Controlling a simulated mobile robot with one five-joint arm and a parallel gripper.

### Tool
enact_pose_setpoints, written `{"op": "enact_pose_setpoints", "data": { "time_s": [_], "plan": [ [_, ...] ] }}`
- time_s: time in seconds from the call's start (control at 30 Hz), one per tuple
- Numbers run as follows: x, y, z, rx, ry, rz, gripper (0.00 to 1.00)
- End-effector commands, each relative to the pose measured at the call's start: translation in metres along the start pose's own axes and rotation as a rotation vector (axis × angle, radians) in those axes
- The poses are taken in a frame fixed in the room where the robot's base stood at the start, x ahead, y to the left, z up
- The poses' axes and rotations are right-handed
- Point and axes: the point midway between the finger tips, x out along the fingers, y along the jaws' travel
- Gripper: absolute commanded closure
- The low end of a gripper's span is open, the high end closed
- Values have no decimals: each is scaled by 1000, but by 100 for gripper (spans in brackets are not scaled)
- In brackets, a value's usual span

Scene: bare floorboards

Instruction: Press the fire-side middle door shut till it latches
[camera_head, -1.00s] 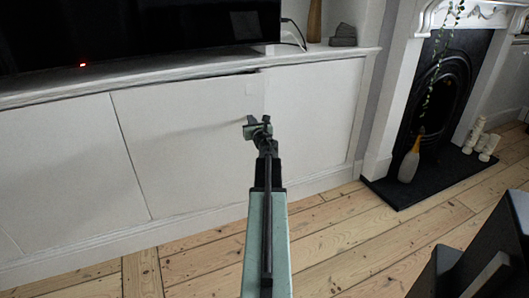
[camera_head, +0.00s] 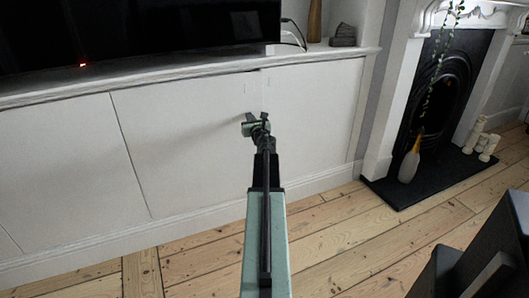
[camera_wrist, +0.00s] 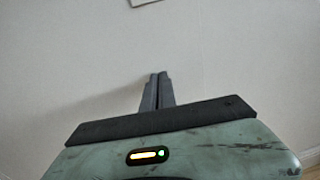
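The fire-side middle door (camera_head: 185,125) is a plain white cupboard panel under the TV shelf. Its right edge meets the white door nearer the fireplace (camera_head: 315,110). It looks flush with its neighbours, with no dark gap along its top edge; whether the latch has caught cannot be seen. My gripper (camera_head: 250,120) is at the door's right edge, around mid-height. In the wrist view my gripper (camera_wrist: 158,77) has its two dark fingers together, empty, pointing at the white door face (camera_wrist: 90,60). They are at or very close to it; contact is unclear.
A white shelf (camera_head: 150,75) runs above the doors with a black TV (camera_head: 130,30) on it. At right stand a black fireplace (camera_head: 445,90), a bottle-shaped vase (camera_head: 409,163) and white candles (camera_head: 480,142) on a dark hearth. Floorboards (camera_head: 310,230) in front are clear.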

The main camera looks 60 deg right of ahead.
Motion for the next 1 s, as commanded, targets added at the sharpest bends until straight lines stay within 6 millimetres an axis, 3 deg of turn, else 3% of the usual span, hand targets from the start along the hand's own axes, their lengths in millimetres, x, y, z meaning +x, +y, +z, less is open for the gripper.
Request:
{"op": "enact_pose_setpoints", "data": {
  "time_s": [1.0],
  "plan": [
    [26, -2, 0, 0, 0, -2, 100]
  ]
}}
